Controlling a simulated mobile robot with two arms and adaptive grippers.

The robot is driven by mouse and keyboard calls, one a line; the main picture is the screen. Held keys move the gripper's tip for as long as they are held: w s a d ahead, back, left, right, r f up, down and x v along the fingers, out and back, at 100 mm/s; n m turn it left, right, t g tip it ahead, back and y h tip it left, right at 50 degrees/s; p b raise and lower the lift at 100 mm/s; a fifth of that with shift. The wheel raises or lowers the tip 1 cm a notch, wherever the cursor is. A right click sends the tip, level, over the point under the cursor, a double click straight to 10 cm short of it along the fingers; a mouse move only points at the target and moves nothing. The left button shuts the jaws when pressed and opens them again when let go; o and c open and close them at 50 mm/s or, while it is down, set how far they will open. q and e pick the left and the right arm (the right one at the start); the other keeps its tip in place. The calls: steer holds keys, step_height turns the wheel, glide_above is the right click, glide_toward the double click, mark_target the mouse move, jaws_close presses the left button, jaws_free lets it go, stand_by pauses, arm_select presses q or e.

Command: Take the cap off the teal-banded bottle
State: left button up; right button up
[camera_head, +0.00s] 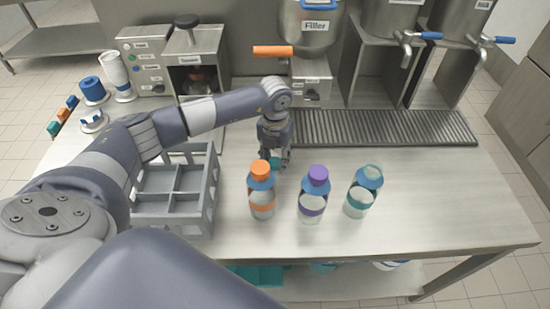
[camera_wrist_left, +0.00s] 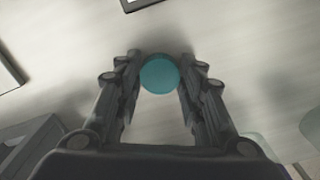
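The teal-banded bottle (camera_head: 359,198) stands upright at the right of three bottles on the table. Its top looks pale and open, with no raised cap. A round teal cap (camera_wrist_left: 160,74) is between the fingertips of my left gripper (camera_wrist_left: 160,80) in the left wrist view. In the head view my left gripper (camera_head: 276,160) points down near the table, behind the orange-capped bottle and left of the teal-banded bottle. The cap also shows there (camera_head: 275,161). Whether the fingers press on the cap is unclear. My right gripper is not in view.
The orange-capped bottle (camera_head: 262,198) and the purple-capped bottle (camera_head: 313,203) stand in the same row. A grey crate (camera_head: 208,200) is at their left. A drain grate (camera_head: 385,127) and filler machines (camera_head: 314,30) are behind. The table's right side is clear.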

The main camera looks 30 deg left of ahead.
arm_select(q)
steer(key=shift+o, duration=0.9)
steer(key=shift+r, duration=0.15)
